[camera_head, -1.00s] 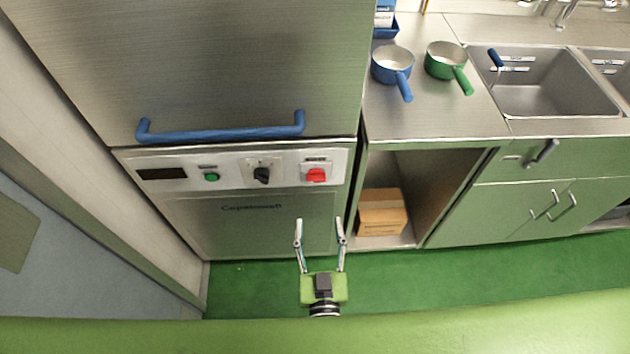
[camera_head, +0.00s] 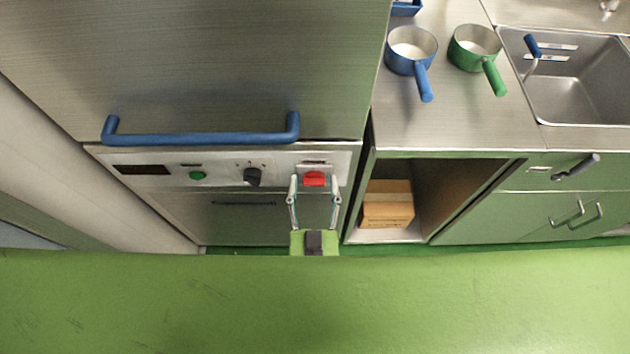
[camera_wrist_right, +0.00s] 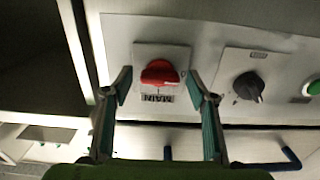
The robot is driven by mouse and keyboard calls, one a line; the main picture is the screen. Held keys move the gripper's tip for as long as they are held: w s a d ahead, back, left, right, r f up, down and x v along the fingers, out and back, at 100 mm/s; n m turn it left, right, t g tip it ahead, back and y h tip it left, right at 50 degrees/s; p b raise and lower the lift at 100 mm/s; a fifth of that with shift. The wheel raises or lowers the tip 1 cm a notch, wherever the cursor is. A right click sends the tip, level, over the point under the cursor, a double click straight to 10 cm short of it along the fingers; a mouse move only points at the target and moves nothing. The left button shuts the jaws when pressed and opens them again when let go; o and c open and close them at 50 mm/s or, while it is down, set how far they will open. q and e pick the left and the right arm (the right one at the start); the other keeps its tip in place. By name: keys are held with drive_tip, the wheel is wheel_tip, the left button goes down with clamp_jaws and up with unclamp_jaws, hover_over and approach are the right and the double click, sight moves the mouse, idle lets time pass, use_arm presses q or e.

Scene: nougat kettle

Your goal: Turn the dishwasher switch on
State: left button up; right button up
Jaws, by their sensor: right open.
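The dishwasher (camera_head: 230,228) stands at the left with a control panel under its blue handle. The red main switch (camera_head: 314,179) sits at the panel's right end. It also shows in the right wrist view (camera_wrist_right: 160,73), upside down, above a "MAIN" label. My right gripper (camera_head: 315,182) is open and empty, with its fingertips pointing at the panel on either side of the red switch. In the right wrist view the fingers (camera_wrist_right: 160,88) frame the switch, apart from it. Whether the tips touch the panel cannot be told. My left gripper is not in view.
A black knob (camera_head: 252,177) and a green button (camera_head: 197,175) are left of the switch. The blue handle (camera_head: 200,138) juts out above. An open cabinet with a cardboard box (camera_head: 387,204) is at right. Blue (camera_head: 411,52) and green (camera_head: 474,48) pans stand on the counter.

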drive_tip(key=c, duration=1.1)
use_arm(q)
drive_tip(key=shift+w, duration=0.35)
use_arm(e)
drive_tip(key=shift+m, duration=0.3)
drive_tip(key=m, duration=0.4)
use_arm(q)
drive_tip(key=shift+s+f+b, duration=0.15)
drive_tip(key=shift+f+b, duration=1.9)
use_arm(e)
drive_tip(key=shift+m, duration=6.6)
drive_tip(key=o, duration=1.1)
